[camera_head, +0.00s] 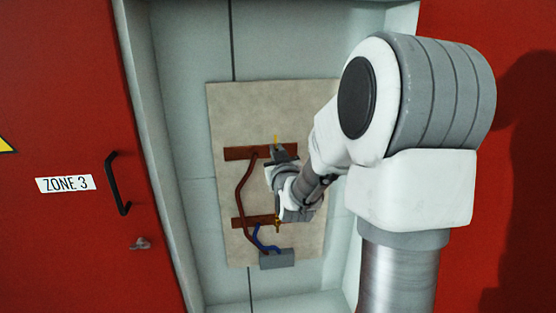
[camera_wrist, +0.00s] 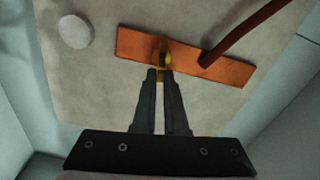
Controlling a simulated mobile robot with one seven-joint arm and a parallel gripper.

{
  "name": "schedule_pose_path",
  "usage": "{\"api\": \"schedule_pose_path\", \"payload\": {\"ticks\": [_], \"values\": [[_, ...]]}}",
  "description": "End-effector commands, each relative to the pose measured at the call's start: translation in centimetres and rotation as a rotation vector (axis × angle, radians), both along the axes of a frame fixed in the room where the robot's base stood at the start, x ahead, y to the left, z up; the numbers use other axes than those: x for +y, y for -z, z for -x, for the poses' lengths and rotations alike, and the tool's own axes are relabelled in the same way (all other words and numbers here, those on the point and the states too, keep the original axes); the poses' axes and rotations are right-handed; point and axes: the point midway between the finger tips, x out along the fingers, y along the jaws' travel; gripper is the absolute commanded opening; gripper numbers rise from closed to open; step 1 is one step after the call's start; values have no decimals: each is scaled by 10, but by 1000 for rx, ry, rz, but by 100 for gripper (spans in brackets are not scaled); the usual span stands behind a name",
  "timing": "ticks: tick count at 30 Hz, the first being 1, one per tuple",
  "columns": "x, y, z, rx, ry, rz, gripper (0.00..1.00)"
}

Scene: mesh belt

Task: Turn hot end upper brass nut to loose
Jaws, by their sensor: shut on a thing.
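The upper brass nut (camera_wrist: 163,53) sits on the upper copper bar (camera_wrist: 133,43), which is fixed to the beige panel. In the wrist view my gripper (camera_wrist: 161,74) reaches up to the nut, its two dark fingers close together with the tips at a yellow-brass part of it. The fingers are shut on it; the tips cover some of the brass. In the head view the upper copper bar (camera_head: 240,153) shows a yellow piece (camera_head: 276,139) standing at its top edge. My arm and gripper hide the nut's contact area and the bar's right part there.
A dark red hose (camera_head: 240,195) runs from the upper bar to the lower part of the panel. A lower copper bar (camera_head: 240,222) has a brass fitting (camera_head: 278,224), with a blue hose (camera_head: 257,238) and grey box (camera_head: 277,259) beneath. Recess walls (camera_head: 170,150) stand close on both sides.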

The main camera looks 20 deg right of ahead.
Motion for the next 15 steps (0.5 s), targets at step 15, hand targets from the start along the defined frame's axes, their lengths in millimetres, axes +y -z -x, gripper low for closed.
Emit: {"api": "schedule_pose_path", "payload": {"ticks": [15], "values": [[11,9,-3,123,0,462,0]]}}
